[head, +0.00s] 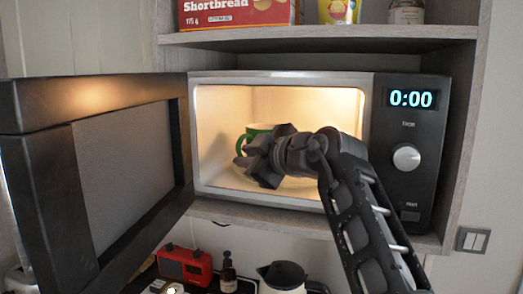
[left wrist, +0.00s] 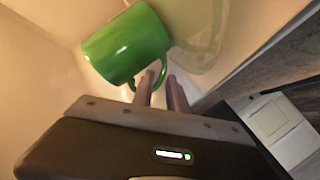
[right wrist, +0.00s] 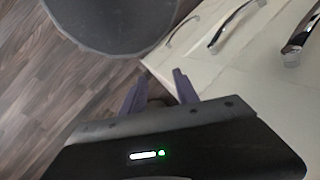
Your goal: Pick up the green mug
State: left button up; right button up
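The green mug (head: 258,129) stands inside the open microwave (head: 203,135), with its handle to the left in the head view. My left gripper (head: 250,158) is inside the microwave, in front of the mug, and hides its lower part. In the left wrist view the mug (left wrist: 128,46) lies just beyond the fingers (left wrist: 161,76). The fingers are a little apart, with the handle close to their tips. I cannot tell whether they touch it. My right gripper (right wrist: 160,74) is open and empty, seen only in the right wrist view.
The microwave door (head: 95,180) stands open at the left. A shelf (head: 320,36) with food packages is above. Below are a red radio (head: 185,264), a dark bottle (head: 228,275) and a kettle (head: 283,275). My right gripper is near drawer fronts (right wrist: 235,60) and a grey round container (right wrist: 110,22).

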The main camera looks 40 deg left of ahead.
pick_arm(q)
jog(key=shift+c, duration=0.2)
grip_shut()
jog(key=shift+r, duration=0.1)
dwell(1.3)
